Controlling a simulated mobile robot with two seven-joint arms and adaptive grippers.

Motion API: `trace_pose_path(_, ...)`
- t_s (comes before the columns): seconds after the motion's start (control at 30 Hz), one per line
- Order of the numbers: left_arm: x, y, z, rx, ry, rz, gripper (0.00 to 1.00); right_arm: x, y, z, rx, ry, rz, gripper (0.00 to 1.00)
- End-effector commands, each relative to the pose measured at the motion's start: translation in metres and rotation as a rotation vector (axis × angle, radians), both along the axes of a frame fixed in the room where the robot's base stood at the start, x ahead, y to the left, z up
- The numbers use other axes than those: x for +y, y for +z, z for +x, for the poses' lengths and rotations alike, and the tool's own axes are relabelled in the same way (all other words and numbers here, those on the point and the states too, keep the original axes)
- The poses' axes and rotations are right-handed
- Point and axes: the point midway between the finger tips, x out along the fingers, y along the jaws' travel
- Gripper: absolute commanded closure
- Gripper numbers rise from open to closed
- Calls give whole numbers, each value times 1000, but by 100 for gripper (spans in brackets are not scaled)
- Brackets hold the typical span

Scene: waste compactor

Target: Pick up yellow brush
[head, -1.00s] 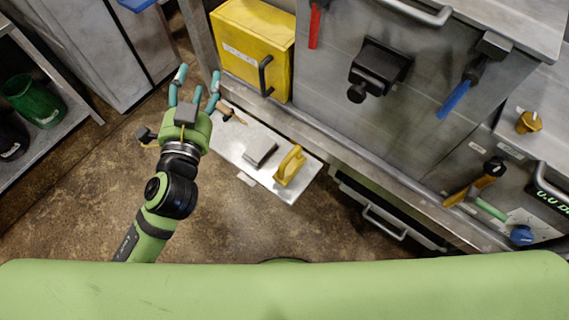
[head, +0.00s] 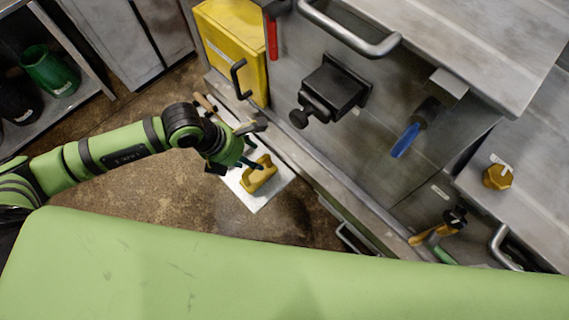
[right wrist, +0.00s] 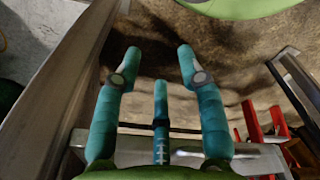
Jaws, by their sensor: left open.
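The yellow brush (head: 259,176) lies on a pale metal shelf plate (head: 258,201) low beside the machine, in the head view. Its arched handle faces up. My left gripper (head: 250,146) is open over the plate, just above and left of the brush in the picture. Its fingers partly overlap the view of the plate, and I cannot tell whether they touch the brush. My right gripper (right wrist: 158,62) shows only in the right wrist view, with its teal fingers spread and nothing between them.
A wooden-handled tool (head: 205,103) lies at the plate's far end. A yellow box (head: 232,45) with a black handle stands just beyond. The grey machine (head: 300,75) with levers and handles borders the plate on the right. A green container (head: 50,70) sits on a shelf at left.

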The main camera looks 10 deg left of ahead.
Motion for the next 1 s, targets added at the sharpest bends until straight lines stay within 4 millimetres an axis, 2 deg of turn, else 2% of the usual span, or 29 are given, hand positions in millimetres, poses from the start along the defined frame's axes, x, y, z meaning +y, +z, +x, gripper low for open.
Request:
trace_pose_path(0.07,2,-4,1,3,2,10,45,-8,3,7,-9,1,-9,60)
trace_pose_path(0.13,-1,-9,2,2,2,10,45,-3,6,8,-11,1,-4,60)
trace_pose_path(0.33,-6,-25,7,3,2,9,45,39,14,-14,17,1,51,60)
trace_pose_path(0.43,-9,-36,11,2,2,8,45,47,21,-23,29,4,61,60)
trace_pose_path(0.53,-13,-49,14,2,2,7,45,43,24,-23,29,4,55,60)
trace_pose_path(0.7,-18,-64,17,2,1,6,45,21,26,-15,20,2,27,60)
trace_pose_path(0.97,-19,-66,17,0,0,6,45,15,26,-9,12,-2,20,60)
trace_pose_path(1.0,-19,-66,17,0,0,6,57,16,25,-9,12,-2,21,60)
